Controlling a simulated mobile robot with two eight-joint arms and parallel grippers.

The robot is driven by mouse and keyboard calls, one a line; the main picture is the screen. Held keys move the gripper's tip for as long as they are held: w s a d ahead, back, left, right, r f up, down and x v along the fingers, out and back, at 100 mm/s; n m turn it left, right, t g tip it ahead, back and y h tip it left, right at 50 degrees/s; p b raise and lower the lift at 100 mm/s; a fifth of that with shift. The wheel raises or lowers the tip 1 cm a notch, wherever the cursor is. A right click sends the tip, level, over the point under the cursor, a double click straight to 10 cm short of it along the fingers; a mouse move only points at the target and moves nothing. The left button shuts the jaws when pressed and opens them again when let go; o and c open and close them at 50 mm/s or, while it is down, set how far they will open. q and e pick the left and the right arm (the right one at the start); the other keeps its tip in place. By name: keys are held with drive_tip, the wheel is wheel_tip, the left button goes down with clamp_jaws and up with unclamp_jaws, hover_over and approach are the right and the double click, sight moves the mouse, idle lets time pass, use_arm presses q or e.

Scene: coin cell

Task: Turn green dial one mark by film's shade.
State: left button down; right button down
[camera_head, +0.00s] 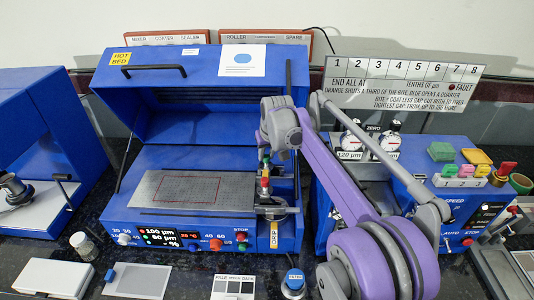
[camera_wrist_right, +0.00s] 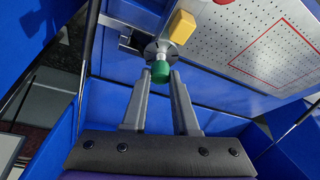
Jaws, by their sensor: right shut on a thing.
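The green dial (camera_wrist_right: 160,71) is a small round knob beside the coater's perforated plate (camera_wrist_right: 232,38). In the right wrist view my right gripper (camera_wrist_right: 160,78) is shut on it, one finger on each side. In the head view this gripper (camera_head: 265,158) reaches down at the plate's right edge, and the dial is hard to make out there. The dial's marks cannot be read. The plate carries a red outlined rectangle (camera_head: 188,189); any film's shade on it is not clear. A shade card (camera_head: 233,286) with pale to dark patches lies at the front. My left gripper is not in view.
A yellow block (camera_wrist_right: 182,26) stands just past the dial. The blue open lid (camera_head: 200,85) rises behind the plate. A front panel (camera_head: 160,237) has a display and several knobs. A numbered sign (camera_head: 405,82) stands behind the blue machine at right.

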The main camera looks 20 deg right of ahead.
drive_tip(key=shift+a+m+h, duration=0.1)
drive_tip(key=shift+m+h, duration=0.6)
drive_tip(key=shift+m, duration=1.3)
drive_tip(key=shift+g, duration=0.3)
drive_tip(key=c, duration=0.7)
unclamp_jaws()
drive_tip(key=p+v, duration=0.1)
drive_tip(key=v, duration=0.9)
drive_tip(key=shift+s+a+r, duration=0.1)
drive_tip(key=shift+r, duration=0.3)
